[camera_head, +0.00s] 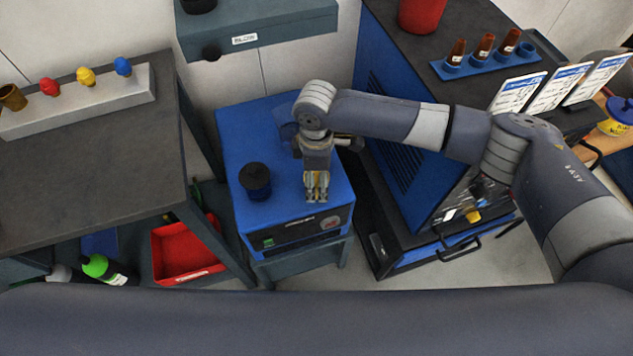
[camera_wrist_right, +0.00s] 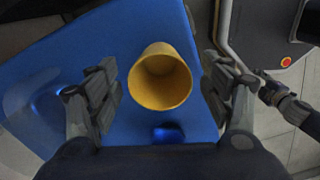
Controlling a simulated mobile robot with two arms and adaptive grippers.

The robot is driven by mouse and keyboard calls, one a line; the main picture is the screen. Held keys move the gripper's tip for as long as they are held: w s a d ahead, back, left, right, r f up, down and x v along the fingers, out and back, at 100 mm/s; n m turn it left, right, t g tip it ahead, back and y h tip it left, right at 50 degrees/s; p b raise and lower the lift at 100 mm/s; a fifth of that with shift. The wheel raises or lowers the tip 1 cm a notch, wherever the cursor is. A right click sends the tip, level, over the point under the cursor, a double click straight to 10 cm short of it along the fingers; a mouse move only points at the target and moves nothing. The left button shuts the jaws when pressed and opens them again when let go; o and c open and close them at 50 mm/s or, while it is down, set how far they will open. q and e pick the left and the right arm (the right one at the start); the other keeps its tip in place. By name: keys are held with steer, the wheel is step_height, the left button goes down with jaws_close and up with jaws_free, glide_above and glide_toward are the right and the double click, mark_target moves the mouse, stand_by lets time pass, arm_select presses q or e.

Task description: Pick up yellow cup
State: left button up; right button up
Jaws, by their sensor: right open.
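The yellow cup (camera_wrist_right: 161,80) shows in the right wrist view on a blue top, its round open mouth facing the camera. My right gripper (camera_head: 317,190) is over the blue box's top in the head view and points down toward the front edge. In the wrist view its two fingers are spread wide, one on each side of the cup, with visible gaps. In the head view the gripper covers most of the cup, and only a little yellow shows between the fingers. My left gripper is not in view.
The blue box (camera_head: 238,130) also carries a black-and-blue container (camera_head: 256,181) left of my gripper. A dark table (camera_head: 90,195) stands at the left. A blue cabinet (camera_head: 395,120) stands at the right under my right arm. A red bin (camera_head: 185,252) sits low at the left.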

steer(key=shift+f, duration=0.4)
steer(key=shift+c, duration=0.5)
steer(key=c, duration=1)
steer(key=shift+r, duration=0.15)
steer(key=shift+c, duration=0.2)
